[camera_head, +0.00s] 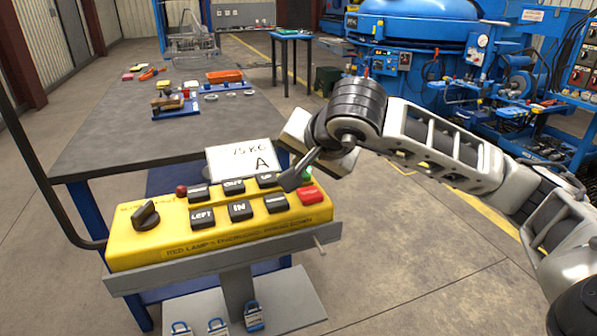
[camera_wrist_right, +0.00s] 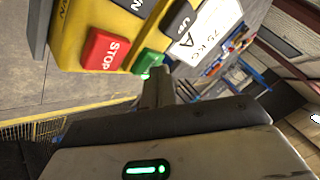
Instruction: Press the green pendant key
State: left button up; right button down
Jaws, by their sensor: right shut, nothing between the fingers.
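The yellow pendant box (camera_head: 225,222) sits on a grey stand, its keys facing up. The green key (camera_head: 307,174) is at its far right corner, mostly hidden behind my right gripper. In the right wrist view the green key (camera_wrist_right: 146,62) shows beside the red STOP key (camera_wrist_right: 104,50). My right gripper (camera_head: 289,182) is shut and empty, its fingers slanting down over the box's right end. In the right wrist view the fingertips (camera_wrist_right: 160,72) are right at the green key's edge; I cannot tell whether they touch it. My left gripper is out of view.
The red STOP key (camera_head: 311,195) and black UP key (camera_head: 267,180) are close to the fingers. A white "75 KG A" card (camera_head: 241,158) stands behind the box. A dark table (camera_head: 120,140) with small parts lies beyond. Padlocks (camera_head: 253,316) hang below.

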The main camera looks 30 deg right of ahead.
jog(key=shift+f, duration=0.1)
dwell(0.3)
jog(key=shift+r+p, duration=0.5)
jog(key=shift+r, duration=0.35)
jog(key=shift+r, duration=0.1)
notch_tip(320, 180, up, 5)
jog(key=p, duration=0.3)
jog(key=shift+p, duration=0.35)
